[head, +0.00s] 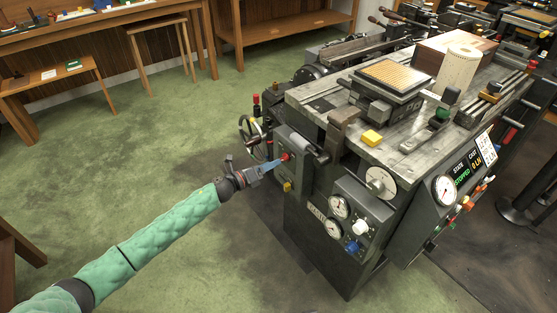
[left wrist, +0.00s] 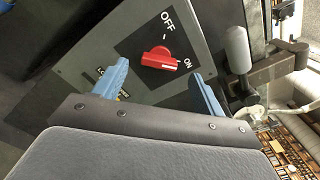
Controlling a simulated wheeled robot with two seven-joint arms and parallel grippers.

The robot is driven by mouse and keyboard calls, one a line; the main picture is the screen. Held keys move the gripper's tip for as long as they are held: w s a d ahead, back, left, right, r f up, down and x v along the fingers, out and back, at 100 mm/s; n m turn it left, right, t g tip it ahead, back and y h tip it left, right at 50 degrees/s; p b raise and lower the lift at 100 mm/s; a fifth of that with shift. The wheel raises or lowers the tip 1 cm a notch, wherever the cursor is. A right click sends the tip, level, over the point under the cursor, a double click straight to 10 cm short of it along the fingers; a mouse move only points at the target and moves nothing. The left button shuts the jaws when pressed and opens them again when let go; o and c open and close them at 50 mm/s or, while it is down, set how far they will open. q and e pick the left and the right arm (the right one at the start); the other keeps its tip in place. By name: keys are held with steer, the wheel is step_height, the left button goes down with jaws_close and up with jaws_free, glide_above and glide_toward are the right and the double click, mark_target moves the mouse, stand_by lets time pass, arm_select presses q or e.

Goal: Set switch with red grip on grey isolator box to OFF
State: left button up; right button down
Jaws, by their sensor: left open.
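The grey isolator box (head: 293,143) is on the left side of the machine and fills the upper middle of the left wrist view (left wrist: 85,68). Its switch has a red grip (left wrist: 160,58), a small red spot in the head view (head: 285,157). The grip lies on a dark plate marked OFF and ON, its pointed end towards ON. My left gripper (head: 272,166) is in front of the box. In the left wrist view its blue fingers (left wrist: 161,77) are open, one either side of the grip, with a gap to it. My right gripper is not in view.
A handwheel (head: 250,132) is beside the box, with a yellow knob (head: 287,187) below it. A panel with gauges (head: 339,206) is to the right. A grey rounded handle (left wrist: 238,50) stands close right of the box.

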mark_target(283, 159)
arm_select(q)
steer(key=shift+x, duration=2.25)
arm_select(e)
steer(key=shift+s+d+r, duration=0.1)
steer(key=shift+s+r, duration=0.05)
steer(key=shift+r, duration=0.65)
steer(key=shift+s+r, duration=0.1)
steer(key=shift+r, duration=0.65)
arm_select(q)
steer(key=c, duration=1)
steer(key=shift+p, duration=0.3)
